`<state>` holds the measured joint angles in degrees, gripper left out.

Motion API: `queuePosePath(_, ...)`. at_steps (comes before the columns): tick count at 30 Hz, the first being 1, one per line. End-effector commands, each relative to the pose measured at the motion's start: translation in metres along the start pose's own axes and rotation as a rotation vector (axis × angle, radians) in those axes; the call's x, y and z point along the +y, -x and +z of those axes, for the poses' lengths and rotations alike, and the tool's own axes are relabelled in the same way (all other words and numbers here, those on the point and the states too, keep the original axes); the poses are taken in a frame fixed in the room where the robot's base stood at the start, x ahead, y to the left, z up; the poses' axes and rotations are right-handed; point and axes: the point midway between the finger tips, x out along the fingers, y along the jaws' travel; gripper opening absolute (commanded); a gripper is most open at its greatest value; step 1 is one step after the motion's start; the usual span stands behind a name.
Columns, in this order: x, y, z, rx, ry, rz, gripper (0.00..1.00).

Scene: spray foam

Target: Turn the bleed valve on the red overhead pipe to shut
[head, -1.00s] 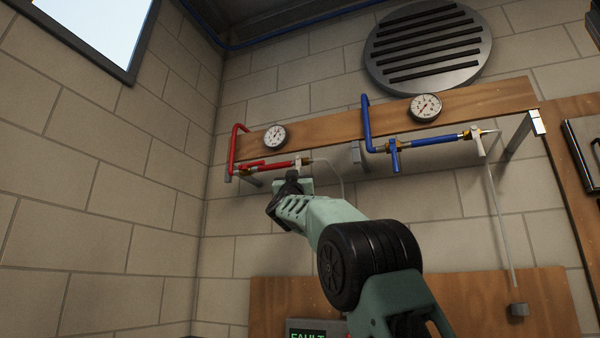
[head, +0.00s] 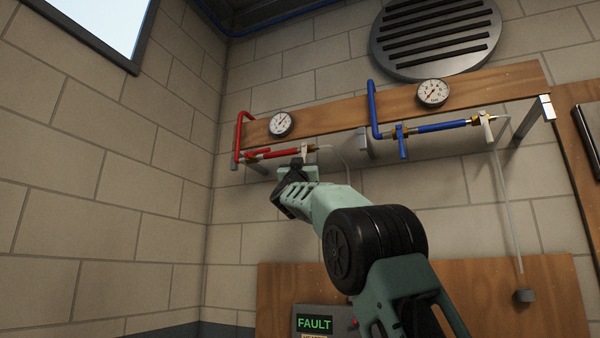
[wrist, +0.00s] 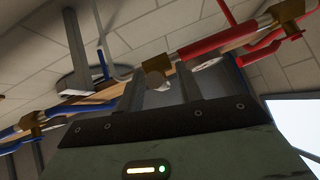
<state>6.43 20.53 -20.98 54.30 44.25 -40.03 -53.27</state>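The red overhead pipe (head: 281,154) runs along the wall under the wooden board at the upper left. Its bleed valve, with a pale lever (head: 304,149) on a brass body, is at the pipe's right end. The lever hangs downward; its lower part is hidden by my gripper in the head view. My gripper (head: 297,166) is right below the valve. In the wrist view, my gripper (wrist: 186,75) looks open, with a finger on each side of the pale lever (wrist: 187,82). I cannot tell whether either finger touches it.
A second red handle (head: 256,151) sits left on the same pipe. The blue pipe (head: 440,127), with a blue lever (head: 402,147) and a pale lever (head: 487,127), is to the right. A metal bracket (head: 363,140) stands between the pipes. A panel (head: 314,323) reads FAULT below.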

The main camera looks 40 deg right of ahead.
Motion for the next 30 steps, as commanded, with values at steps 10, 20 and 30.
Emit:
queuePosePath(10,-0.001,0.069,0.004,-0.002,-0.004,-0.004,0.35)
queuePosePath(20,0.0,0.141,0.003,-0.001,-0.004,-0.002,0.35)
queuePosePath(30,-0.001,0.171,0.001,0.0,-0.002,-0.002,0.35)
